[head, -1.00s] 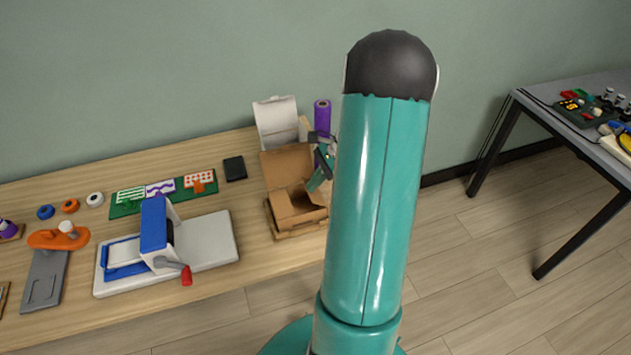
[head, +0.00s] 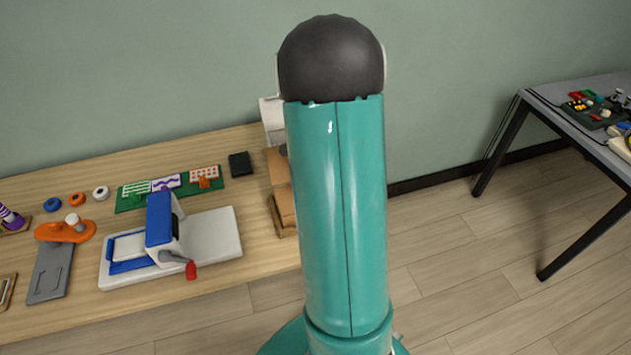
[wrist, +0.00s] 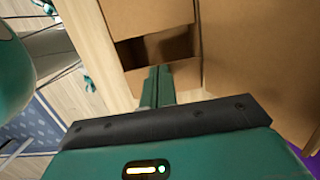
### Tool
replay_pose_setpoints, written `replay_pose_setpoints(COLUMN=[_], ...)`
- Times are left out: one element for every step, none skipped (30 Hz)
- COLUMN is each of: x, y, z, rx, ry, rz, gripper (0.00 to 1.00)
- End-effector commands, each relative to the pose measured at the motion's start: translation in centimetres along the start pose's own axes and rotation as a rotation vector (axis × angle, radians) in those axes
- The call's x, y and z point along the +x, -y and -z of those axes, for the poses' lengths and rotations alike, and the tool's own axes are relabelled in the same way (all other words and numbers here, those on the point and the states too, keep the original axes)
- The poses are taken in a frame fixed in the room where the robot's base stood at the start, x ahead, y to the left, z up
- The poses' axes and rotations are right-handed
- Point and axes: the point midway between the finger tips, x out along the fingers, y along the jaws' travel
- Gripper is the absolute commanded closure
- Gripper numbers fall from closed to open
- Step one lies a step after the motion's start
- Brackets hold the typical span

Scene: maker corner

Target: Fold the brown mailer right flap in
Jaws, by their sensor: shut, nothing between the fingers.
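The brown mailer (head: 283,205) stands open at the right end of the wooden table; in the head view my arm hides most of it. In the wrist view its tall lid panel (wrist: 265,60) fills the right side. A flap (wrist: 150,17) lies over the far part of the box, with a dark gap in front of it. A nearer cardboard flap (wrist: 184,75) shows beside my fingers. My gripper (wrist: 157,72) is shut and empty, its tips at this nearer flap; I cannot tell whether they touch it. The gripper is hidden in the head view.
A white panel (head: 270,115) stands behind the mailer. A blue-and-white press (head: 165,235), a green board (head: 130,202) and a black box (head: 240,164) lie to the left. The floor is clear between this table and the dark-legged table (head: 560,125) at right.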

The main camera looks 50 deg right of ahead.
Motion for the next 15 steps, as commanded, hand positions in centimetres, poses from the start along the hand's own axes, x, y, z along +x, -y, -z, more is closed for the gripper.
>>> replay_pose_setpoints(x=[0.15, 0.24, 0.33, 0.40, 0.47, 0.54, 0.59, 0.64, 0.70, 0.73, 0.76, 0.80, 0.82, 0.84, 0.86], y=[0.01, 0.04, 0.02, 0.01, 0.00, -0.01, 0.00, 0.00, 0.00, 0.00, 0.00, 0.00, 0.00, 0.00, 0.00], z=[-0.31, -0.39, -0.43, -0.43, -0.35, -0.36, -0.39, -0.42, -0.45, -0.47, -0.49, -0.50, -0.51, -0.51, -0.52], rx=[-0.005, -0.007, -0.006, -0.005, 0.000, 0.000, 0.000, 0.000, 0.000, 0.000, 0.000, 0.000, 0.000, 0.001, 0.001], ry=[-0.030, -0.048, -0.070, -0.084, -0.080, -0.079, -0.078, -0.078, -0.078, -0.077, -0.077, -0.077, -0.077, -0.076, -0.076], rz=[-0.001, -0.001, -0.001, -0.001, -0.001, -0.001, -0.001, -0.001, -0.001, -0.001, -0.001, 0.000, 0.000, 0.000, 0.000], gripper=[1.00, 1.00, 1.00, 1.00, 1.00, 1.00, 1.00, 1.00, 1.00, 1.00, 1.00, 1.00, 1.00, 1.00, 1.00])
